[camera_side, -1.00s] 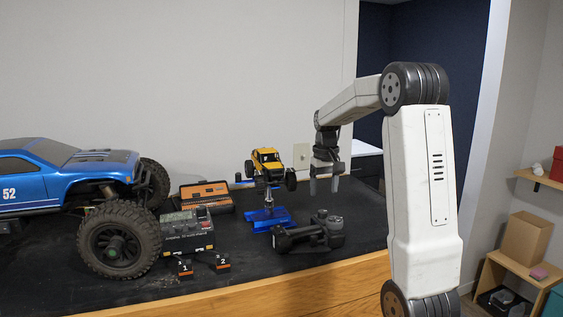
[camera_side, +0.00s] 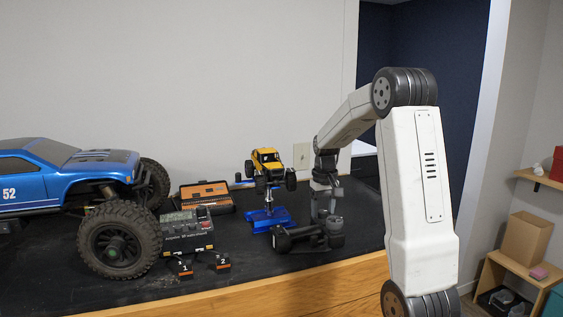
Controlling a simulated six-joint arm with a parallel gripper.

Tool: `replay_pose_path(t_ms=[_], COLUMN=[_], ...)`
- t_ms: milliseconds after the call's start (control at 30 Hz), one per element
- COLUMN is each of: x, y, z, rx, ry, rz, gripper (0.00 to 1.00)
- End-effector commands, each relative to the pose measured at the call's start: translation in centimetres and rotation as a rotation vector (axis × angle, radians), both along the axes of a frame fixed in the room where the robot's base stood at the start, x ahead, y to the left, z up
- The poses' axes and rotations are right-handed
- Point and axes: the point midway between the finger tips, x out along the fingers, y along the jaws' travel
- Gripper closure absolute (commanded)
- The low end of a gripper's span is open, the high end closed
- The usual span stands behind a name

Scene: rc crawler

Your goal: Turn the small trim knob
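A dark transmitter-like controller (camera_side: 306,239) lies on the black mat, with a round wheel at its left and short round knobs at its right end. The small trim knob itself is too small to pick out for certain. My gripper (camera_side: 323,216) points down, right at the controller's upper side. Its fingers look apart, with one on the left and one on the right. The fingertips overlap the controller in this view, so I cannot tell whether they touch it or what lies between them.
A yellow model truck (camera_side: 266,160) stands on a blue stand (camera_side: 268,220) just behind and left of the controller. A large blue truck (camera_side: 60,178), a charger box (camera_side: 187,232), an orange case (camera_side: 205,196) and two small numbered blocks (camera_side: 218,262) are farther left.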

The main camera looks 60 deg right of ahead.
Motion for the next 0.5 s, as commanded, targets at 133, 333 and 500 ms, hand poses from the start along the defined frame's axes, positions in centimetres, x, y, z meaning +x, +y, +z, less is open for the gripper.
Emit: replay_pose_path(t_ms=[133, 333, 500], x=[0.01, 0.01, 0.01], y=[-0.01, -0.01, -0.01], z=[0.02, 0.03, 0.04], rx=[0.000, 0.000, 0.000], ry=[0.000, 0.000, 0.000], rz=[0.000, -0.005, -0.057], gripper=[0.91, 1.00, 1.00])
